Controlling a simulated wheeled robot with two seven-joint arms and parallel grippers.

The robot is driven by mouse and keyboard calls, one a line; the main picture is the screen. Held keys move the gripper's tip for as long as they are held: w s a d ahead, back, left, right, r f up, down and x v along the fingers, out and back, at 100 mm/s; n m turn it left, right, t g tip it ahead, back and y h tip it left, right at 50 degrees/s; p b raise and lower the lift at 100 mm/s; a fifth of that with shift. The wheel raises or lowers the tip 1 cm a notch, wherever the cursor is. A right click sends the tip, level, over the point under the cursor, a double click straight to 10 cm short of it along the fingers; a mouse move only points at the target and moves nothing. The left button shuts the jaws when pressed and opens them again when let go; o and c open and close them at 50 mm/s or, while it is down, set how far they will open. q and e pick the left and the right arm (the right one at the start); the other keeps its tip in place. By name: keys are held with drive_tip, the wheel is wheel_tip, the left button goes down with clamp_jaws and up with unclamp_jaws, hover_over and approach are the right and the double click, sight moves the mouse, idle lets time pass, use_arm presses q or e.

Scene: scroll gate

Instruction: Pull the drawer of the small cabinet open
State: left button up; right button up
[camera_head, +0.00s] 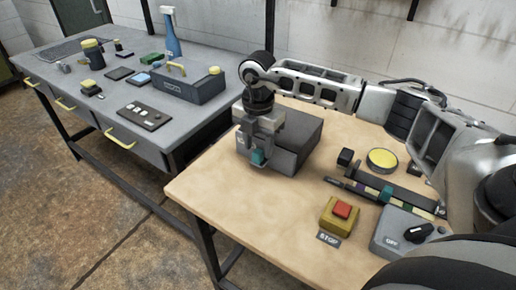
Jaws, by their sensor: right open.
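The small cabinet (301,128) is a dark grey box on the wooden table, near its back left edge. Its drawer front faces the lower left and is mostly hidden behind my right gripper (251,152). A small teal piece (258,157), which looks like the drawer handle, shows at the fingertips. My right gripper points down in front of the cabinet, open, with its fingers beside the teal piece. I cannot tell if they touch it. How far the drawer stands out is hard to tell. My left gripper is out of view.
On the wooden table (235,196) stand a yellow box with a red button (341,211), a grey switch box (402,232), a slider strip (385,194) and a yellow round button (382,158). A grey workbench (60,68) with tools stands at left. The table's front left is clear.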

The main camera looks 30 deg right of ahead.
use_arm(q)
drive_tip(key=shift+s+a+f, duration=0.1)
use_arm(e)
drive_tip(key=shift+f, duration=1.35)
